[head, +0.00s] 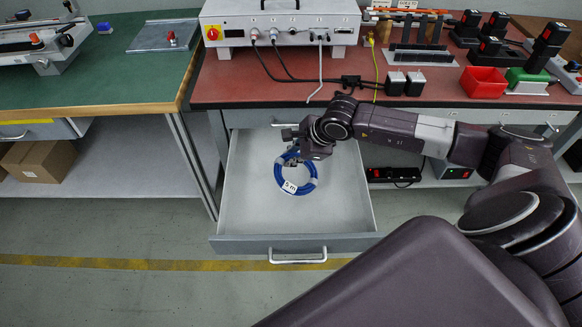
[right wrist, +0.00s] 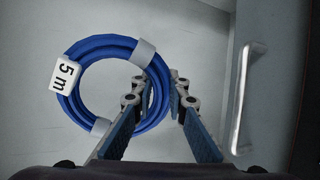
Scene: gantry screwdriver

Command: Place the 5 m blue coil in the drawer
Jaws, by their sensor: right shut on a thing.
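The blue coil (head: 279,182) carries a white "5 m" tag and shows over the open drawer (head: 345,212) in the head view. My right gripper (head: 296,157) is shut on the coil's upper rim in that view. In the right wrist view the coil (right wrist: 92,48) hangs to the left, with the right gripper's fingers (right wrist: 167,105) around its edge. The drawer floor is behind it; I cannot tell whether the coil touches it. My left gripper is not in view.
The drawer is pulled out under the red-topped bench (head: 240,90), with its handle (head: 298,257) at the front. A green-topped bench (head: 92,80) adjoins on the left.

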